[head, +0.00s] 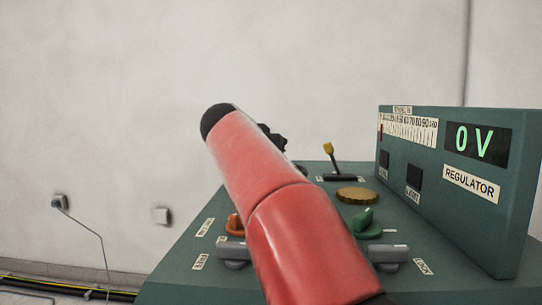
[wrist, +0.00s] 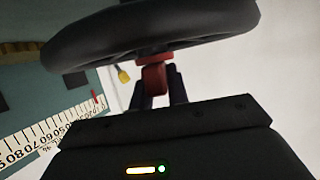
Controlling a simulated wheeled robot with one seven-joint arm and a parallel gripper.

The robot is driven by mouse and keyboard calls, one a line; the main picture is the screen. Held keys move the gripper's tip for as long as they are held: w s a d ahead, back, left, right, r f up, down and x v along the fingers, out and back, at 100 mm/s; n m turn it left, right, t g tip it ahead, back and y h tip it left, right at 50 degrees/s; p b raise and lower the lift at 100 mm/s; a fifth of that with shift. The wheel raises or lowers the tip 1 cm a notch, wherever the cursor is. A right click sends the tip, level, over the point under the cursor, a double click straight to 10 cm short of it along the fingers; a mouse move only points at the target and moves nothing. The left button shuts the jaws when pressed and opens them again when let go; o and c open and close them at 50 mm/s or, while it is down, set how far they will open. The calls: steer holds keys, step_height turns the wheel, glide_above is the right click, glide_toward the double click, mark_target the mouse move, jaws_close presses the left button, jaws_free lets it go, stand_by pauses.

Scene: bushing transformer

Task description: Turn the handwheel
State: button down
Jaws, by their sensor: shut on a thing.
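The handwheel (wrist: 150,28) is a thick black rim that spans the top of the wrist view, close to the camera. A small red part (wrist: 154,76) shows just below the rim. My gripper (wrist: 156,88) has its two dark fingers on either side of this red part, shut on it. I cannot tell whether the red part is a handle or a spoke of the wheel. In the head view my red arm covers the middle, and a small dark shape (head: 273,138) shows behind it; I cannot tell whether it is wheel or gripper.
A green console carries a regulator panel (head: 452,222) with a "0 V" display (head: 475,140) and a scale (head: 408,129). On its top are a yellow-tipped lever (head: 329,150), a gold knob (head: 357,194), a green knob (head: 364,223) and an orange knob (head: 235,225). A bare wall stands behind.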

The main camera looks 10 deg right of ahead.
steer(key=shift+d+f+n+t+y+b, duration=0.15)
steer(key=shift+n+t+y+b, duration=0.45)
steer(key=shift+n+y, duration=0.35)
steer(key=shift+r+n+t+y+p, duration=0.25)
steer(key=shift+n+t+y+p, duration=0.15)
steer(key=shift+n+y, duration=0.55)
steer(key=shift+n+t+y, duration=0.3)
steer(key=shift+n+y, duration=0.2)
steer(key=shift+y, duration=0.1)
steer(key=shift+f, duration=0.1)
steer(key=c, duration=1.4)
jaws_free()
steer(key=shift+o, duration=0.2)
